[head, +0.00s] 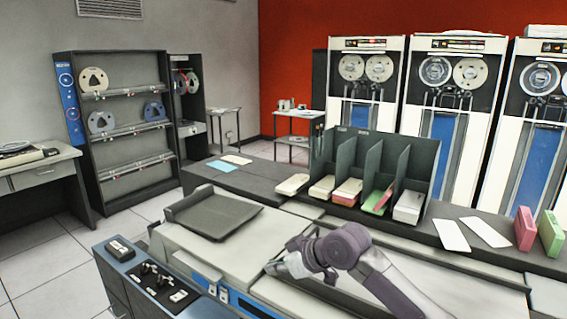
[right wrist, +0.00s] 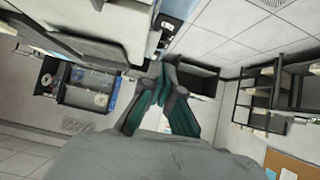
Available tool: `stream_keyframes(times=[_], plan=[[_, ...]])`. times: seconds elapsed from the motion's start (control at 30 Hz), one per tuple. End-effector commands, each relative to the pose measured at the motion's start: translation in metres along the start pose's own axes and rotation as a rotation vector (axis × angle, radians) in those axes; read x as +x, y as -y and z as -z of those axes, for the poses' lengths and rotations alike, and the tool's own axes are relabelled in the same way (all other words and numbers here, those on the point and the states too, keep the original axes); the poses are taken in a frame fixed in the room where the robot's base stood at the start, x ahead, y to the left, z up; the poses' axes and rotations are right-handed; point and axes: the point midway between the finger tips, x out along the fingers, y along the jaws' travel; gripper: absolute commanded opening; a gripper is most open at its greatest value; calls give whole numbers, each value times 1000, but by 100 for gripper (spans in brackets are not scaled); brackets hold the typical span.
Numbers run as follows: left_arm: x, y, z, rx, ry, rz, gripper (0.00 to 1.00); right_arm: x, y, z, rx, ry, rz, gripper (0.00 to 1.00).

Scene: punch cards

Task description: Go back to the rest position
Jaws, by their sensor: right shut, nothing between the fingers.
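My right arm reaches in from the lower right of the head view, over the pale card machine (head: 200,252). Its gripper (head: 272,268) is above the machine's top, small and partly hidden by its own wrist. In the right wrist view, the two teal and grey fingers (right wrist: 163,78) come together at their tips, with nothing between them. The gripper is shut and empty. My left gripper is not in view.
A dark rack (head: 428,160) with card stacks in and before its slots stands behind the arm. White cards (head: 451,235), a pink block (head: 524,229) and a green block (head: 550,233) are on the right. A control panel (head: 160,284) is at the front left.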

Motion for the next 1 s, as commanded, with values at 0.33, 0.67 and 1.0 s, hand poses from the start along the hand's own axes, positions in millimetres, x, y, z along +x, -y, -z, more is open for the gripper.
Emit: stream_keyframes(times=[0.33,0.67,1.0], plan=[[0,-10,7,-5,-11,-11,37,13,31,-46,34,30,19,0],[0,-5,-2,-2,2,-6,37,14,82,-131,136,87,1,0],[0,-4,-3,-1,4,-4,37,-56,142,-292,425,280,-206,0]])
